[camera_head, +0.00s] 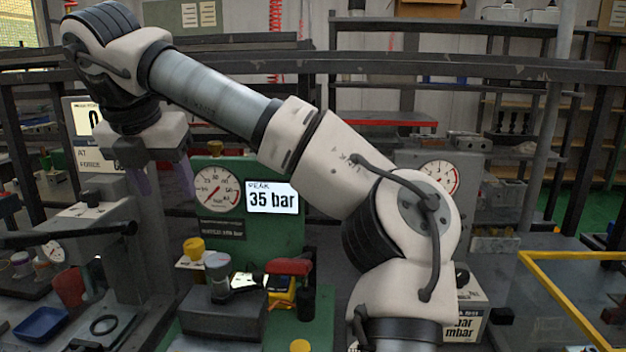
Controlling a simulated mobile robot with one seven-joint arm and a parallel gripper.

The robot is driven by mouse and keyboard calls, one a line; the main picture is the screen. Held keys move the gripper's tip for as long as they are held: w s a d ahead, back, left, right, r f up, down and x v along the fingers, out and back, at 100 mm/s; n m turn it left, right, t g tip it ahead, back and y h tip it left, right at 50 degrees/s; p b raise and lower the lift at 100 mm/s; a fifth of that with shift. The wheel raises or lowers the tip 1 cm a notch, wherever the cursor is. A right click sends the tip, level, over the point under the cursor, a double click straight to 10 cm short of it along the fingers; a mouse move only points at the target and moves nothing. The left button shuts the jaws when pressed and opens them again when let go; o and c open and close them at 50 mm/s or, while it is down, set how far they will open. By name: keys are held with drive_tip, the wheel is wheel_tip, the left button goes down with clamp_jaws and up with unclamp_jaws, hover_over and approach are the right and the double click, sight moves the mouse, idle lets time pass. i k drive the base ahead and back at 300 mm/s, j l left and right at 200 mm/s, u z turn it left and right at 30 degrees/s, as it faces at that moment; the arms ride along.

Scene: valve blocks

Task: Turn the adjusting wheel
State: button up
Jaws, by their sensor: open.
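My gripper (161,180) hangs from the arm at the upper left, pointing down, its two purple fingers apart and nothing visible between them. Below it and to the right, a grey knob (218,266) stands on a dark grey block (222,308). A yellow knob (193,247) stands just behind it to the left. A red-topped handle (289,270) is to the right by a yellow part. Which of these is the adjusting wheel I cannot tell. The gripper is above and apart from all of them.
A green panel (222,240) behind the knobs carries a round gauge (217,190) and a "PEAK 35 bar" display (272,198). At left are a black lever (75,235), a red cup (69,285) and a blue tray (40,323). A yellow-framed bench (560,300) is at right.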

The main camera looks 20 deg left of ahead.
sight(219, 269)
drive_tip(key=k+l, duration=0.15)
drive_tip(key=k, duration=0.35)
drive_tip(key=k+l, duration=0.2)
drive_tip(key=k, duration=0.25)
